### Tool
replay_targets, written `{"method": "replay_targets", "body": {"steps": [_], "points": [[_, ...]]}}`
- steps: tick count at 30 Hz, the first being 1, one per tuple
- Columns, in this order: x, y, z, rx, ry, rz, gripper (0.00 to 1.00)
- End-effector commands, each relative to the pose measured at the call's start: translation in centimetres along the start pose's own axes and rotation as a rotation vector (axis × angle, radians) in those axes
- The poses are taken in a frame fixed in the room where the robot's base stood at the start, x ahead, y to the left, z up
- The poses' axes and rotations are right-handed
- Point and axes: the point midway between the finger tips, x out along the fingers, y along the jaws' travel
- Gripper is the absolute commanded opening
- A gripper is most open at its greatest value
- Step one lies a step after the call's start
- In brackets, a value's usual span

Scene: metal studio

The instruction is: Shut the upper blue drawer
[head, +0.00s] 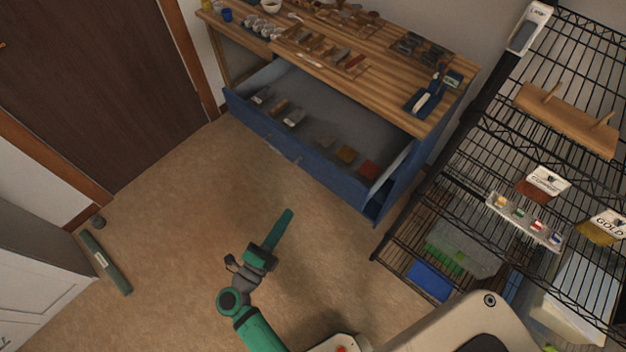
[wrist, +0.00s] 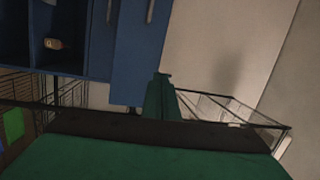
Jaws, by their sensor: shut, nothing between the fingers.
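The upper blue drawer (head: 300,157) is pulled well out from under the wooden workbench (head: 385,104). Several small blocks and tools lie inside it, and its front with a handle faces the open floor. My green gripper (head: 288,213) is shut and empty. It is in front of the drawer, apart from it, pointing toward the drawer front. In the wrist view my gripper (wrist: 162,77) shows at the lower middle, with blue drawer fronts (wrist: 137,50) and their handles beyond it. Which front there is the upper one I cannot tell.
A black wire shelf rack (head: 440,190) with boxes and trays stands close to the drawer's right end. A brown door (head: 90,80) is at the left. A green box-like object (head: 106,262) lies on the floor at left. The floor between my gripper and the drawer is clear.

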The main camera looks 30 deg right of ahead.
Motion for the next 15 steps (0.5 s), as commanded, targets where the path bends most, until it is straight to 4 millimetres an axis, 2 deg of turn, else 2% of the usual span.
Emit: {"method": "replay_targets", "body": {"steps": [1,6,11,15], "points": [[0.8,0.6,1.1,0.027,0.037,0.031,0.0],[1.9,2.6,2.9,0.074,0.131,0.128,0.0],[2.3,3.3,3.5,0.088,0.169,0.168,0.0],[3.2,3.6,3.4,0.089,0.177,0.174,0.0]]}}
